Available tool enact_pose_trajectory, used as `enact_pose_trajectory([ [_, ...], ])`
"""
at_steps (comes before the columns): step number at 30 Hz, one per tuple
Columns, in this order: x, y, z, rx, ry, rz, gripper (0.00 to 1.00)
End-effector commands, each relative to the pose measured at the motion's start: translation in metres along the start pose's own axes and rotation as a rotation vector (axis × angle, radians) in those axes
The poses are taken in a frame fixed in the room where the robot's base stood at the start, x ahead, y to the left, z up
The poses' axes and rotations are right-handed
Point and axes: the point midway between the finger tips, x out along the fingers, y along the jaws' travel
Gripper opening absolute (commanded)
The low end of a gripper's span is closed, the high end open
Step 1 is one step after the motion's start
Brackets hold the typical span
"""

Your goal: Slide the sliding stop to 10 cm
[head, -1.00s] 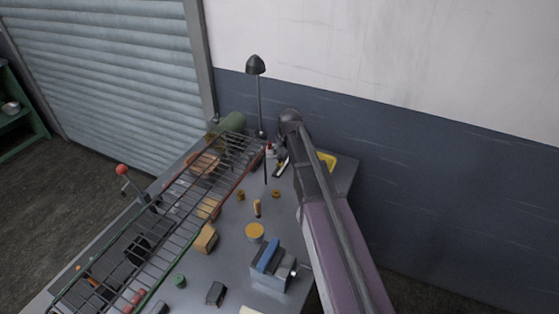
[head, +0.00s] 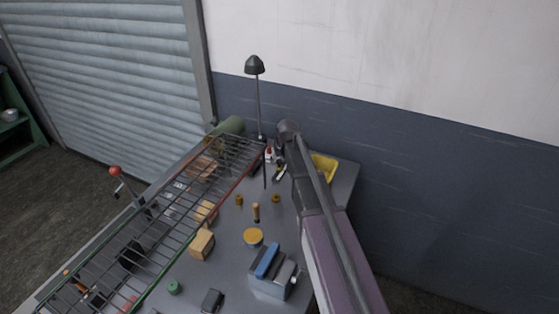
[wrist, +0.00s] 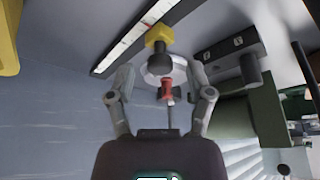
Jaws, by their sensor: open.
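A yellow sliding stop (wrist: 160,34) with a dark knob sits on a rail with a white scale strip (wrist: 134,34), at the top of the wrist view. The scale figures are too small to read. My gripper (wrist: 160,80) is open, its two fingers apart, just short of the knob in the picture. A red-tipped white bottle (wrist: 167,88) shows between the fingers; whether it is touched I cannot tell. It also stands at the back of the bench in the head view (head: 269,153). My arm largely hides the stop there.
A wire rack (head: 150,255) fills the left side. A blue-topped grey device (head: 274,273) stands in front.

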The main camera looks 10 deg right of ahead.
Motion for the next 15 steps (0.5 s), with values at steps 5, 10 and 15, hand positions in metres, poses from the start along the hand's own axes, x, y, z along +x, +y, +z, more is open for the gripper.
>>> enact_pose_trajectory([
  [5, 0.0000, -0.0003, -0.0001, 0.000, 0.000, 0.000, 0.41],
  [10, 0.0000, -0.0005, -0.0001, -0.001, 0.000, 0.000, 0.00],
  [15, 0.0007, 0.0008, -0.0018, -0.001, 0.000, 0.000, 0.00],
])
